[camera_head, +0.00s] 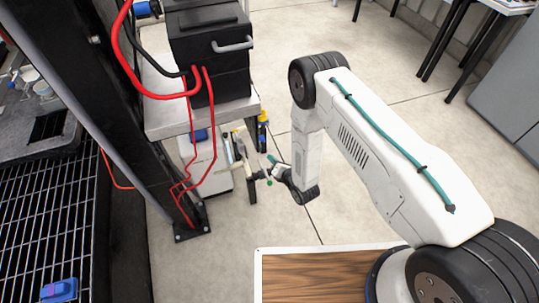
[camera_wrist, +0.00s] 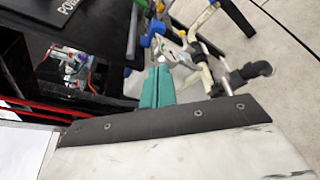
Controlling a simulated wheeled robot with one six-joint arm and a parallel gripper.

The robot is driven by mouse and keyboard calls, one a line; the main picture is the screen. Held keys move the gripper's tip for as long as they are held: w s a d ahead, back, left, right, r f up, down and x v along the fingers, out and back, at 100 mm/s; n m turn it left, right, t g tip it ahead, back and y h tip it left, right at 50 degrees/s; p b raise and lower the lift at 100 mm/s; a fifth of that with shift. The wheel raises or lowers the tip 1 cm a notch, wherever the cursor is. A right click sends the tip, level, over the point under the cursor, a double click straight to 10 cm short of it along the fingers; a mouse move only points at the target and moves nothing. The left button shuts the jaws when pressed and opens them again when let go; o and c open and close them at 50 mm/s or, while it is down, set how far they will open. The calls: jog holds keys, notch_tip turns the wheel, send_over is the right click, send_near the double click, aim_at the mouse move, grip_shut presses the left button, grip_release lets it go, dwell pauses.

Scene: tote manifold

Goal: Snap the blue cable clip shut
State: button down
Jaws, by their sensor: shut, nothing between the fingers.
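My gripper (camera_wrist: 160,70) shows in the wrist view as two teal fingers pressed together, with nothing held between them. In the head view my gripper (camera_head: 270,163) is at the end of the lowered arm, beside a small frame of pipes and fittings. A small blue part (camera_wrist: 145,40) lies just beyond and left of the fingertips in the wrist view, among the fittings. It may be the blue cable clip; its shape is too small to tell whether it is open or shut. I cannot tell whether the fingers touch it.
Pale pipes and fittings (camera_wrist: 200,50) with a black knob (camera_wrist: 262,69) stand close beyond and right of the fingers. A black box (camera_head: 210,55) with red cables sits on a shelf (camera_head: 165,118) above left. A wooden top (camera_head: 310,275) is near my base. Open floor (camera_head: 370,225) lies to the right.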

jog(key=shift+s+d+r, duration=0.1)
jog(key=shift+s, duration=0.1)
